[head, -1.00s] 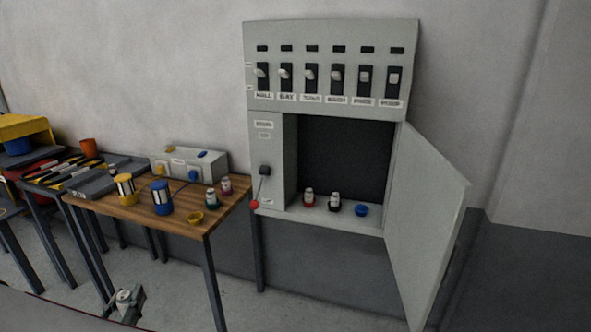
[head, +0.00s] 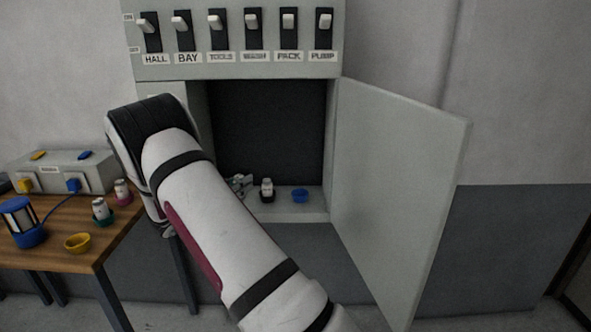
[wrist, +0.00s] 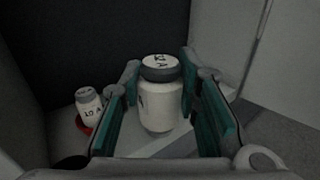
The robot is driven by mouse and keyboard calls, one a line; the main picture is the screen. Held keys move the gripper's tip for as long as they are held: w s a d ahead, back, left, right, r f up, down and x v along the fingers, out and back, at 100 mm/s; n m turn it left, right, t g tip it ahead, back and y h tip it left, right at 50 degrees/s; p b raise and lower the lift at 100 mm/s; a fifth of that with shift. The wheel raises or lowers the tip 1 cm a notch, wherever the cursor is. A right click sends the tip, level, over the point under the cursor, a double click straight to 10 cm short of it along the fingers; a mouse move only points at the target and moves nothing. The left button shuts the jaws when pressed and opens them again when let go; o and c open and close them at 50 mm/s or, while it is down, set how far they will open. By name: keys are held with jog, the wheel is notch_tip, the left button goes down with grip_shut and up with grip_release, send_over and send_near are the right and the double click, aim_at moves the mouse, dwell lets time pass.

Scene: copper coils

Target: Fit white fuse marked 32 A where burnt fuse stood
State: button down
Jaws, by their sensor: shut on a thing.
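My gripper (wrist: 160,110) is shut on a white fuse (wrist: 158,108) with a dark grey cap, upright between the green pads. The cap's mark ends in A; its number is hard to read. An empty blue holder (head: 300,195) is to the right on the shelf. The wrist view shows another fuse (wrist: 89,105), marked 10 A, in a red holder (wrist: 83,124) left of my gripper. My arm hides the shelf's left part in the head view.
The open cabinet door (head: 395,190) stands on the right. Labelled switches (head: 253,25) line the panel above the bay. The wooden table (head: 88,255) at left holds an empty yellow holder (head: 78,243), fuses in green and pink holders, and a blue lantern-like item (head: 25,222).

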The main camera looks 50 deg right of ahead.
jog(key=s+d+r+m+g+b, duration=0.1)
jog(key=s+d+m+g+b, duration=0.15)
jog(key=d, duration=0.85)
jog(key=s+d+r+m+g+b, duration=0.1)
jog(key=s+d+r+g+b, duration=0.2)
jog(key=d, duration=0.8)
jog(key=shift+a+f+b, duration=0.15)
jog(key=shift+f+b, duration=2.1)
jog(key=shift+f, duration=0.75)
jog(key=shift+a+f+b, duration=0.1)
jog(key=shift+f+b, duration=2.15)
jog(key=shift+f, duration=0.7)
jog(key=c, duration=1.1)
grip_release()
jog(key=shift+r, duration=0.1)
notch_tip(320, 180, up, 7)
jog(key=p, duration=0.5)
